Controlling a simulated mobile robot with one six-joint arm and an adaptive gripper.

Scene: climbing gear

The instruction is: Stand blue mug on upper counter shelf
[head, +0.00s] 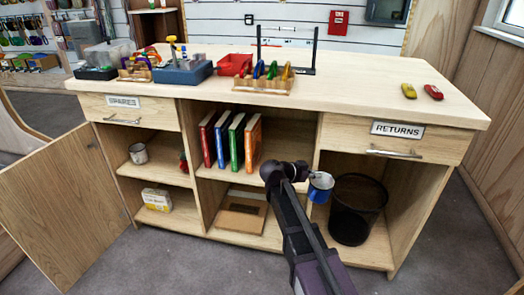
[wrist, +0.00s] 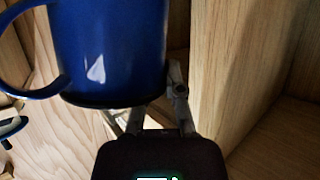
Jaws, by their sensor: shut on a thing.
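The blue mug (head: 320,190) has a pale inside and looks roughly upright, opening upward, in the head view. My gripper (head: 307,176) is shut on it, holding it in front of the counter's right bay, near the divider. In the wrist view the mug (wrist: 112,50) fills the upper left, its handle to the left; a finger (wrist: 178,95) shows beside it. The upper shelf in the middle bay (head: 275,178) bears several upright books. The left bay's upper shelf (head: 160,175) bears a grey mug (head: 138,153) and a small red thing.
A black bin (head: 357,208) stands in the right bay, close to the blue mug. An open door (head: 65,205) swings out at the left. A brown box (head: 242,212) and a pale box (head: 156,199) lie on the lower shelves. Gear sits on the countertop (head: 350,90).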

